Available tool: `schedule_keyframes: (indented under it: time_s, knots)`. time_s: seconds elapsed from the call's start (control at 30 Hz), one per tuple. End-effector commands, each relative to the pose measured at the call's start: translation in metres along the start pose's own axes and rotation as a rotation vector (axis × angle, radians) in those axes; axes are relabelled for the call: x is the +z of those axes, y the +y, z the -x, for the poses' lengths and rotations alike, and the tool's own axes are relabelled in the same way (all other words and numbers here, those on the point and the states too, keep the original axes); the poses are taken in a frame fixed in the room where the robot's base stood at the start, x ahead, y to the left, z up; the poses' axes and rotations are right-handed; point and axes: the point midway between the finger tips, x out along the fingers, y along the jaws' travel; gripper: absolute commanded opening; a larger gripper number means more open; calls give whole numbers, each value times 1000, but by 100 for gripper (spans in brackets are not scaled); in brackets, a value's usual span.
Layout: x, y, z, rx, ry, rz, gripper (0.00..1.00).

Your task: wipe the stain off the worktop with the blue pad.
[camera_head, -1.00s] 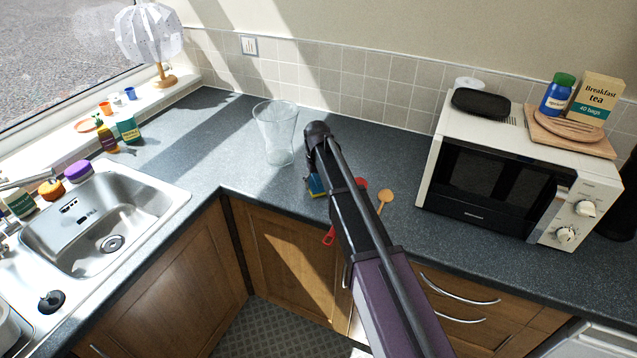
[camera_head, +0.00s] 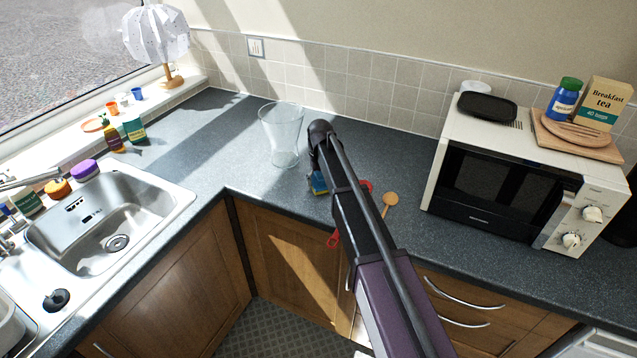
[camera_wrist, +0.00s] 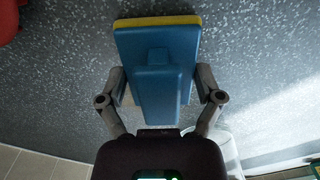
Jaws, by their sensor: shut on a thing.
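The blue pad (camera_wrist: 158,52) has a yellow edge and a raised blue grip block. In the wrist view my gripper (camera_wrist: 160,88) is shut on that block, one finger on each side. In the head view the pad (camera_head: 319,183) shows only partly, at the end of my arm and low over the grey speckled worktop (camera_head: 225,140), right of the clear glass vessel. I cannot tell whether the pad touches the worktop. No stain can be made out in either view; my arm and the pad hide part of the surface.
The clear glass vessel (camera_head: 282,135) stands close to the left of my gripper. A wooden spoon (camera_head: 389,203) and a red-handled utensil (camera_head: 333,239) lie by my arm, near the front edge. A microwave (camera_head: 520,180) stands right, the sink (camera_head: 105,225) left. The corner worktop is clear.

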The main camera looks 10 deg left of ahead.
Motion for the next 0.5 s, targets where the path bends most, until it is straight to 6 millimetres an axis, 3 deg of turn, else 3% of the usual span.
schedule_keyframes:
  time_s: [0.5]
  knots:
    - [-14, 15, -2, 1, 1, 0, 47]
